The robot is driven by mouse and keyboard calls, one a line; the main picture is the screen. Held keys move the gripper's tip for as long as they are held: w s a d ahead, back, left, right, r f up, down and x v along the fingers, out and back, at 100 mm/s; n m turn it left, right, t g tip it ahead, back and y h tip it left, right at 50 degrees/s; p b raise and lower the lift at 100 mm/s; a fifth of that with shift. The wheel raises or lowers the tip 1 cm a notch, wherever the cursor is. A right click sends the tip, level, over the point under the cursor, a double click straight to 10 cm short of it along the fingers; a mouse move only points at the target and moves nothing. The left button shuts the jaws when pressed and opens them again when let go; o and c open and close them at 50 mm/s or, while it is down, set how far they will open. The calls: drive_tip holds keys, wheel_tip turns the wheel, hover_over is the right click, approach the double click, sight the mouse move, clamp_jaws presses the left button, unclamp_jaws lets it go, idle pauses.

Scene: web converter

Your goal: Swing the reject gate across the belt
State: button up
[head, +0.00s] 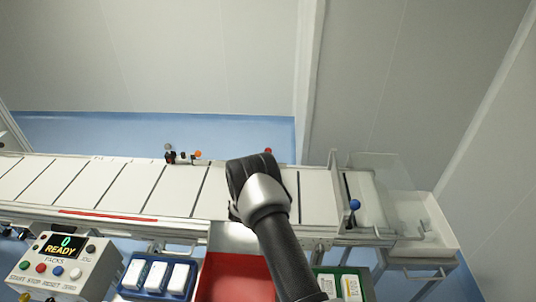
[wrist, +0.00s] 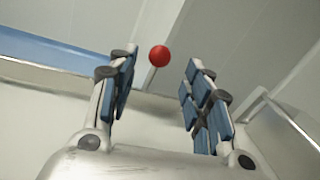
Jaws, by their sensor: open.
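The belt (head: 85,183) runs left to right across the head view, white with dark cross lines. A small red ball (head: 268,151) shows at its far edge, just beyond my arm's end. In the wrist view a red ball (wrist: 160,56) appears between and beyond the fingertips of my gripper (wrist: 160,70). My gripper is open with nothing between its pads; the ball looks apart from them. In the head view my arm's wrist hides my fingers and part of the belt. I cannot tell which part is the reject gate; my arm may hide it.
A control box (head: 65,265) reads READY at lower left. A blue tray (head: 158,292) with white packs, a red bin (head: 232,278) and a green tray (head: 366,285) line the front. A blue knob (head: 354,205) stands near the belt's right end. Small sensors (head: 183,158) sit along the far edge.

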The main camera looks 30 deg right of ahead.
drive_tip(key=b+x, duration=0.1)
drive_tip(key=x, duration=0.6)
drive_tip(key=shift+d, duration=0.1)
drive_tip(key=shift+c, duration=0.2)
clamp_jaws()
idle(0.4)
